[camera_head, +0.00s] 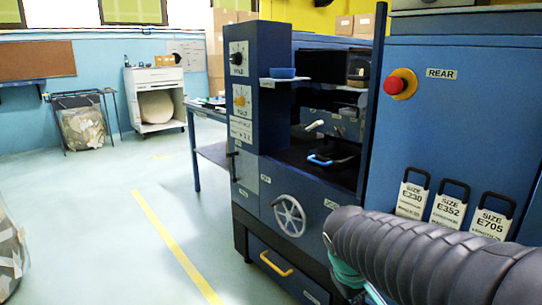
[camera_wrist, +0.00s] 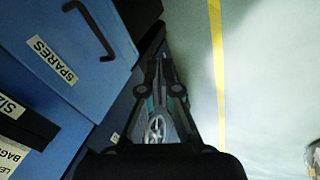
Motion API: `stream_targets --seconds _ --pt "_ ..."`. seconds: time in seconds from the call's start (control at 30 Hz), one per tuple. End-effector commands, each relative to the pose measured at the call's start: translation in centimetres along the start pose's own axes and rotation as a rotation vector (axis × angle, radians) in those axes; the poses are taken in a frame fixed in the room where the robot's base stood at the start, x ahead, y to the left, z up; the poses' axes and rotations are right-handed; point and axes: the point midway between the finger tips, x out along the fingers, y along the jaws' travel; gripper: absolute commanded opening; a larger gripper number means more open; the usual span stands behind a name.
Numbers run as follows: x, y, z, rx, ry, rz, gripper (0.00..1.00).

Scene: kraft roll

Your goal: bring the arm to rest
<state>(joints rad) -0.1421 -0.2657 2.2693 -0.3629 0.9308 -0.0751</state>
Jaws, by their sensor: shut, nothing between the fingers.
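My arm in its dark ribbed sleeve (camera_head: 430,255) reaches in from the lower right of the head view, in front of the blue machine (camera_head: 465,130). My gripper (camera_wrist: 160,64) shows in the middle of the wrist view, its dark fingers shut and empty. It points along the machine's front, beside the blue panels and above the floor. In the head view the gripper itself cannot be made out clearly.
The machine carries a red button (camera_head: 402,84), black-handled size plates (camera_head: 447,208), a handwheel (camera_head: 289,215) and a yellow-handled drawer (camera_head: 277,263). A drawer labelled SPARES (camera_wrist: 60,50) is close at left in the wrist view. Open floor (camera_head: 120,220) with a yellow line lies left.

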Motion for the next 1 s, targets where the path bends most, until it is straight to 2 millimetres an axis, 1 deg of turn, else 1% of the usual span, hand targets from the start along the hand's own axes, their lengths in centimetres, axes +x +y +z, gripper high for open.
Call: stream_targets --seconds 0.03,0.2,0.3,0.4,0.5,0.63,1.0 --pt "-0.6 -1.0 1.5 0.082 0.024 -0.044 0.0" --pt "-2.2 -4.1 5.1 0.299 0.096 -0.177 0.0" --pt "-3.1 -5.3 6.8 0.374 0.141 -0.226 0.0" --pt "-3.9 -5.6 8.2 0.418 0.183 -0.237 0.0" --pt "-4.8 -5.1 9.0 0.439 0.224 -0.221 0.0" --pt "-5.8 -4.6 9.3 0.457 0.262 -0.206 0.0" --pt "-5.9 -4.3 9.4 0.464 0.265 -0.201 0.0"
